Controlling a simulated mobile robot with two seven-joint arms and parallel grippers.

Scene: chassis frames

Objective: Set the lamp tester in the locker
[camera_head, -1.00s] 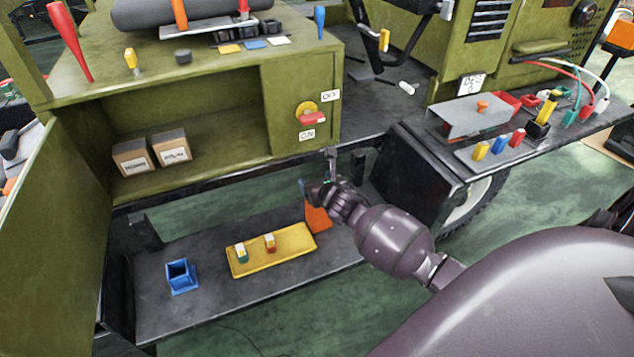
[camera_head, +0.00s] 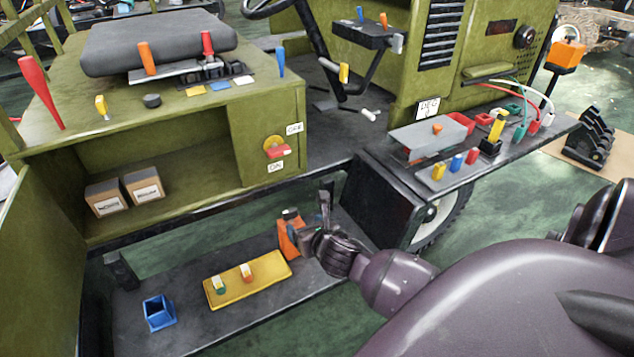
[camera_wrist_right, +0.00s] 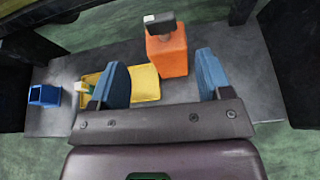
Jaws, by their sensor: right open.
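The likely lamp tester is an orange block with a dark and white top (camera_head: 290,236), upright on the low dark step. It also shows in the right wrist view (camera_wrist_right: 167,52), ahead of and between the spread blue fingers. My right gripper (camera_head: 313,222) is open and empty, just right of the orange block; I cannot tell whether it touches it. The fingers also show in the right wrist view (camera_wrist_right: 162,80). The locker (camera_head: 180,172) is the open green compartment at left, with its door (camera_head: 45,270) swung out. My left gripper is not in view.
Two labelled boxes (camera_head: 124,192) stand in the locker's left part; its right part is clear. A yellow tray (camera_head: 262,284) with two small pieces and a blue holder (camera_head: 160,313) sit on the step (camera_head: 215,325). A black wheel housing (camera_head: 385,205) stands right of my gripper.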

